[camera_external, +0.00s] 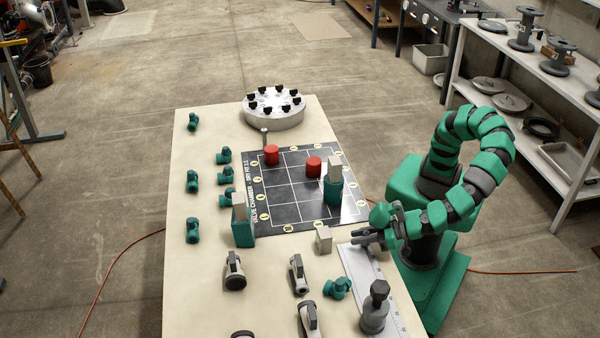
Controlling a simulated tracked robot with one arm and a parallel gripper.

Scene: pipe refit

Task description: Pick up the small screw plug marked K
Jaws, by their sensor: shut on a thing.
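My gripper (364,238) is at the right edge of the pale table, just right of a small light grey block (323,241) and apart from it. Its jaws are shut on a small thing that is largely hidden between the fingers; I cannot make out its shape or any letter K. No mark K is readable on any part in view. A grey fitting with a dark hexagonal top (376,306) stands upright at the front right, apart from my gripper. Two short red cylinders (271,154) stand on the dark grid board.
The dark grid board (290,190) bears a teal block with a pale cube (334,169); a similar pair (243,232) stands at its left corner. Several teal elbows (192,182) line the left. Grey-white valves (234,272) are in front. A round flange (273,110) is at the back.

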